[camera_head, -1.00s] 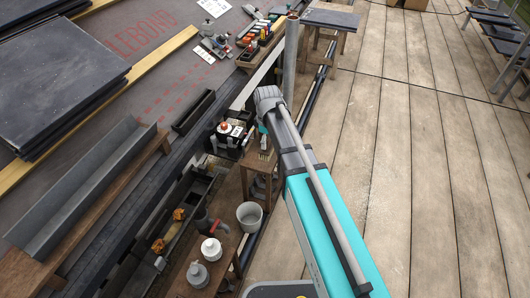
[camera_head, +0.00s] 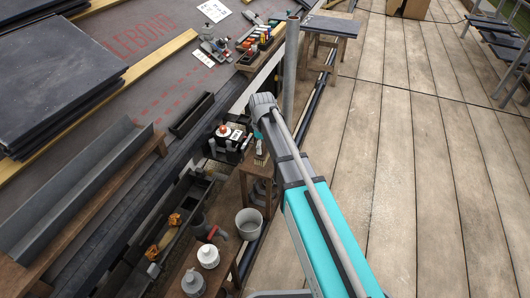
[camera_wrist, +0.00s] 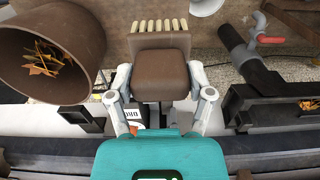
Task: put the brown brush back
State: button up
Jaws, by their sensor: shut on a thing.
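The brown brush fills the middle of the wrist view (camera_wrist: 160,68), a brown block with a row of cream bristles along its upper side. My gripper (camera_wrist: 161,88) has its two grey fingers shut on the brush, one on each side. In the head view, my gripper (camera_head: 258,136) is beyond the teal arm, above a small wooden stand beside the roof edge. The brush's pale bristles (camera_head: 261,158) show just below it, partly blurred. I cannot tell whether the brush touches anything beneath it.
In the wrist view, a brown round container (camera_wrist: 48,52) with yellow leaves is at left, and a dark pipe with a red-handled valve (camera_wrist: 265,39) at right. The plank floor (camera_head: 400,170) at right is clear.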

jog(key=shift+w+a+f+b, duration=0.2)
jog(key=shift+w+f+b, duration=0.2)
jog(key=shift+f+b, duration=1.6)
jog(key=shift+f, duration=0.15)
jog(key=o, duration=1)
notch_tip(320, 180, up, 12)
jog(key=p, duration=1.2)
jog(key=shift+r, duration=0.2)
